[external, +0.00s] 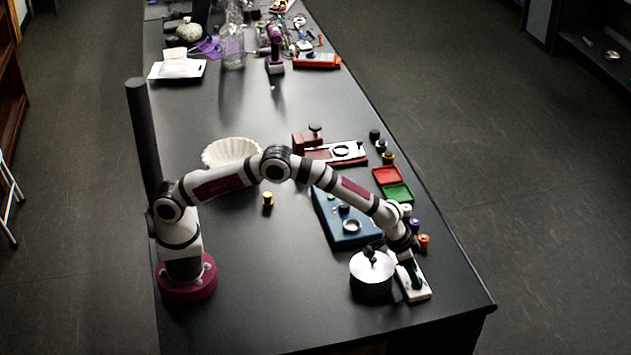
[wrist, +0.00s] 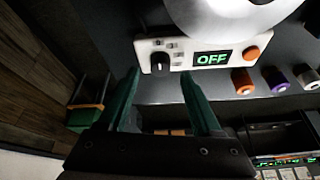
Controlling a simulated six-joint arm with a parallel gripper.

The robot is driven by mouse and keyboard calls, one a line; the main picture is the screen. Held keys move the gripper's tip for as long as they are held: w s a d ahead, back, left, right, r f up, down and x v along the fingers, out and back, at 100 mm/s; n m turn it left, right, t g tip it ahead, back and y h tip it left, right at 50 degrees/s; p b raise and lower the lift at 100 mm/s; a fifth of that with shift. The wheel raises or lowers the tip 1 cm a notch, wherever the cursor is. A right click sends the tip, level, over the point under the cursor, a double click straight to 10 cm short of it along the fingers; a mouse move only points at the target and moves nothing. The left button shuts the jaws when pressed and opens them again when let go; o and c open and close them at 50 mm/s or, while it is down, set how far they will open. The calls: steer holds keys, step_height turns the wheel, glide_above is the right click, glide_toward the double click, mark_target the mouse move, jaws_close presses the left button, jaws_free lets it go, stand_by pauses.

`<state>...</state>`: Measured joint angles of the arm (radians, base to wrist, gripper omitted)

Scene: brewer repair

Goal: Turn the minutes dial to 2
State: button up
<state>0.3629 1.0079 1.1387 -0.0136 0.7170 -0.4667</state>
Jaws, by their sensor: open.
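The minutes dial (wrist: 160,61) is a black round knob with a light pointer mark, on a small white timer box (wrist: 225,43). The timer's screen (wrist: 211,59) reads OFF in green. My gripper (wrist: 158,76) is open, and its two green fingers point at the box with the dial framed between their tips. I cannot tell whether the fingers touch the dial. In the external view, my gripper (external: 413,269) is over the white timer box (external: 418,292) near the table's front right, and it hides the dial there.
A round silver-topped pot (external: 372,267) stands just left of the timer box. Orange (external: 424,243) and purple knobs stand beyond it, near the right table edge. A blue base (external: 345,222) and red and green trays (external: 387,176) lie farther back.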

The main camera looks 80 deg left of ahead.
steer(key=shift+x, duration=1.3)
steer(key=shift+c, duration=0.3)
jaws_close()
